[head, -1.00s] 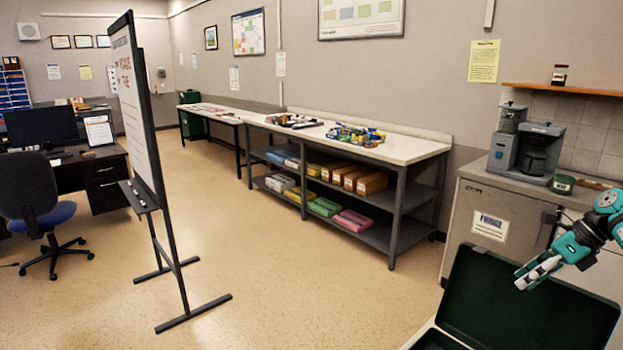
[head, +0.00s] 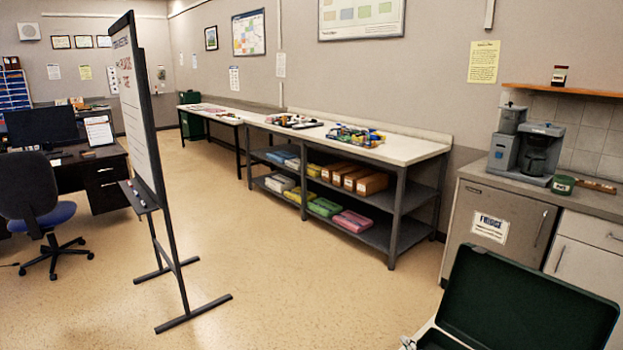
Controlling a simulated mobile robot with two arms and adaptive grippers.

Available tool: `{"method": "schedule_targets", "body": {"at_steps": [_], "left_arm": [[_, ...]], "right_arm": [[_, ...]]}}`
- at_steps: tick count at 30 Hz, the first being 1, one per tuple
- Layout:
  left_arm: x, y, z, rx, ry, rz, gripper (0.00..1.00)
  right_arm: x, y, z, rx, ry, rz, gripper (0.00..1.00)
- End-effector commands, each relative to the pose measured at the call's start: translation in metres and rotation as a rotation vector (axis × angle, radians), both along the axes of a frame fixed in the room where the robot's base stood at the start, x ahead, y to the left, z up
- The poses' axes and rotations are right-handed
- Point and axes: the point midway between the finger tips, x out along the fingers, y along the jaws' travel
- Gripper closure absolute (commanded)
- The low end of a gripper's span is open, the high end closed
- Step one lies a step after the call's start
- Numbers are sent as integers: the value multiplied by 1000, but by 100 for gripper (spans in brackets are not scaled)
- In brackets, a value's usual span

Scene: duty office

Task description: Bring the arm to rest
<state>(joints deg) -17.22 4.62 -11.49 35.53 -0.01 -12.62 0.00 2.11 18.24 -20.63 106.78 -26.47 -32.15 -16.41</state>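Neither of my grippers can be made out in the head view now, and no arm shows. An open dark green case (head: 528,310) stands at the bottom right with its lid up. Its lower part is cut off by the frame edge. A small grey piece (head: 408,343) shows at the case's left edge, too small to tell what it is.
A counter (head: 600,203) with a coffee maker (head: 540,150) and a green tin (head: 563,185) stands behind the case. A long workbench (head: 405,152) runs along the wall. A whiteboard stand (head: 150,130) and office chair (head: 38,205) are at left. The middle floor is clear.

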Motion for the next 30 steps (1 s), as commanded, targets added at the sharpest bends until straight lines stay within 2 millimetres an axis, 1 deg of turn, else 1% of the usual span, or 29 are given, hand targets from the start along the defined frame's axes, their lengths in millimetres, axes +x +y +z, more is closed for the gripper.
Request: {"method": "schedule_targets", "body": {"at_steps": [1,2,3,6,9,12,18,25,30], "left_arm": [[1,0,0,0,-1,0,100],[1,0,0,0,-2,0,100],[1,0,0,0,-2,0,100],[2,0,0,-1,-3,0,100],[2,0,0,-1,-3,0,100],[2,0,0,-1,-3,1,100],[2,0,0,-1,-3,1,100],[1,0,0,-1,-2,1,100],[1,0,0,0,-1,1,100]], "right_arm": [[-34,-7,-22,121,119,-85,66],[-53,-11,-34,185,190,-135,66],[-78,-16,-47,261,279,-197,66],[-134,-22,-72,399,461,-318,66],[-176,-23,-84,487,591,-401,66],[-211,-23,-92,548,697,-465,66],[-270,-20,-97,632,864,-564,66],[-325,-16,-95,695,1014,-652,66],[-314,-14,-133,687,1028,-656,66]]}}
